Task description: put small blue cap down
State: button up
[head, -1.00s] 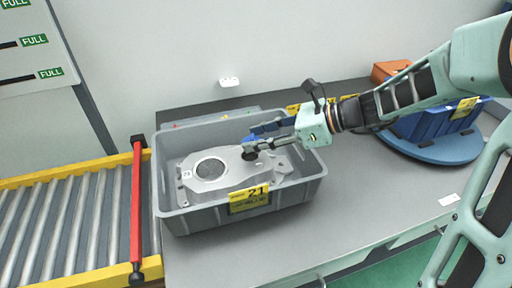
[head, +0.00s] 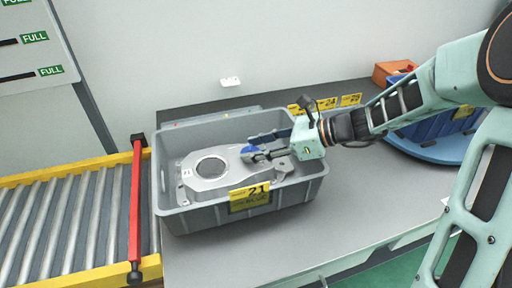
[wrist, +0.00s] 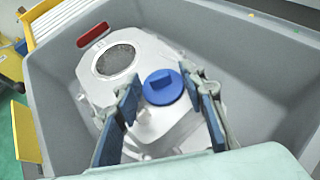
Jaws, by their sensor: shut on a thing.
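The small blue cap (wrist: 163,87) is round with a raised grip bar on top. In the wrist view it sits between the fingertips of my gripper (wrist: 161,84), which is shut on it. The cap is over the flat face of a silver casting (wrist: 150,122); I cannot tell whether it touches the casting. In the head view my gripper (head: 256,152) reaches into the grey crate (head: 180,222) from the right, over the right part of the casting (head: 205,184). The fingers largely hide the cap there.
The casting has a large round opening (wrist: 115,60); a red piece (wrist: 93,35) lies beside it. The crate carries a yellow "21" label (head: 249,197). A roller conveyor (head: 70,225) with a red bar (head: 136,205) is at left. Blue bins (head: 440,132) stand at right. Bench right of the crate is clear.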

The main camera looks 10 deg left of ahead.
jog(key=shift+s+d+f, duration=0.1)
jog(key=shift+s+f, duration=0.05)
jog(key=shift+f, duration=0.25)
jog(key=o, duration=0.7)
jog(key=shift+f, duration=0.2)
jog(key=shift+r, duration=0.25)
jog(key=v, duration=0.4)
jog(key=p+v, duration=0.1)
jog(key=v, duration=0.3)
jog(key=r+v, duration=0.1)
jog(key=v, duration=0.3)
jog(key=shift+r+p, duration=0.2)
jog(key=shift+p, duration=0.2)
